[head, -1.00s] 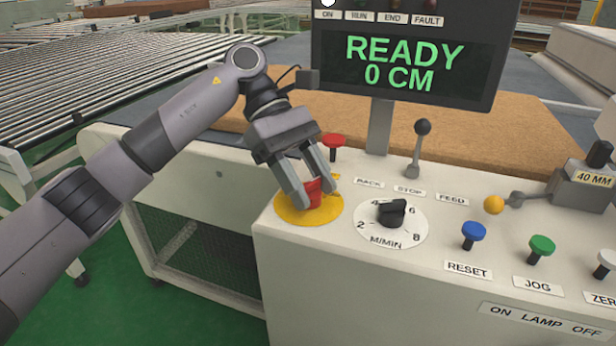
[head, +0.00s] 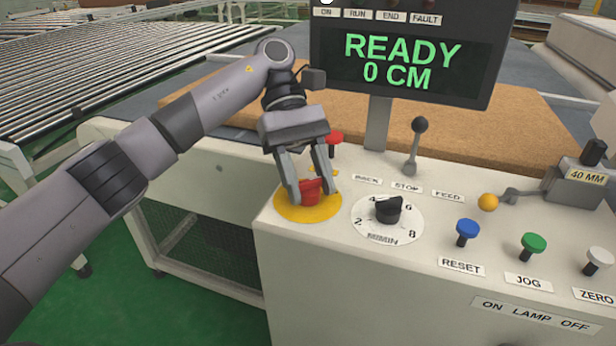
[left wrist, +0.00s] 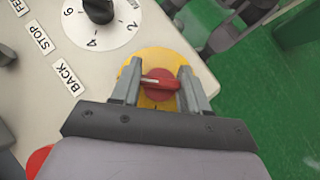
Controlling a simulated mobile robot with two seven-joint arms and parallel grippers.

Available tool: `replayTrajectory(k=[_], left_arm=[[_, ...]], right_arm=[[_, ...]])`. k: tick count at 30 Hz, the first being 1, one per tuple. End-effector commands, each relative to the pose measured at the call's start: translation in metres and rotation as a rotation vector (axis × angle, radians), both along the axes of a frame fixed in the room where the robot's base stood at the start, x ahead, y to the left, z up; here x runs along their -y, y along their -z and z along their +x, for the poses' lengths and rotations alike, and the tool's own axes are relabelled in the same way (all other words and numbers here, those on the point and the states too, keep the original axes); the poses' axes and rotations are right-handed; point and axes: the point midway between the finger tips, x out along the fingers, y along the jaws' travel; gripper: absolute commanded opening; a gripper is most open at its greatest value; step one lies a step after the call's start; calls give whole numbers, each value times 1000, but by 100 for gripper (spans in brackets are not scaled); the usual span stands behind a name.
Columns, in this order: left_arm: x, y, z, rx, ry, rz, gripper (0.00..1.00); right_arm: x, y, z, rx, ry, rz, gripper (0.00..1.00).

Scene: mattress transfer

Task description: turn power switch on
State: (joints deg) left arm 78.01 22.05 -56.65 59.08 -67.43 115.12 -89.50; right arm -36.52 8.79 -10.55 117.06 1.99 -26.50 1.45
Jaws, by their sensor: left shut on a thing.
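The power switch is a red rotary knob (head: 311,189) on a round yellow plate (head: 308,212) at the left corner of the control panel. It also shows in the left wrist view as a red knob (left wrist: 160,84) with a raised bar. My left gripper (head: 309,193) points down over the plate and is shut on the red knob, a finger on either side. In the left wrist view the knob's bar runs across between the fingertips. The display (head: 402,62) reads READY and 0 CM. My right gripper is out of view.
A red button (head: 333,139) stands just behind my left gripper. A black lever (head: 417,140), a speed dial (head: 388,218), and blue (head: 467,230) and green (head: 532,244) buttons lie to the right. A brown mattress slab (head: 480,120) lies behind.

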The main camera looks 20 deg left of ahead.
Motion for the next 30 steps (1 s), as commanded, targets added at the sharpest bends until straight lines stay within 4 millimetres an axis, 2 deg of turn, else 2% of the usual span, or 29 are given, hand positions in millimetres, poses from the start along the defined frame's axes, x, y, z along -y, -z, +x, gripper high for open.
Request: replayTrajectory(k=[4, 5, 6, 7, 19, 30], left_arm=[[3, 0, -2, 1, 11, -4, 14], [3, 0, -2, 1, 11, -4, 54], [3, 0, -2, 1, 11, -4, 67], [3, 0, -1, 1, 11, -4, 70], [-1, -4, 2, 0, 4, 1, 70], [-19, -35, 23, 0, 3, 2, 70]], right_arm=[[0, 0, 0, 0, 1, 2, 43], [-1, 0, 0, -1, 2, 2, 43], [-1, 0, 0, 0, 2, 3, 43], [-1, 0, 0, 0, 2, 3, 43], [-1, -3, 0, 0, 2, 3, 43], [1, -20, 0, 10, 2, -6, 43]])
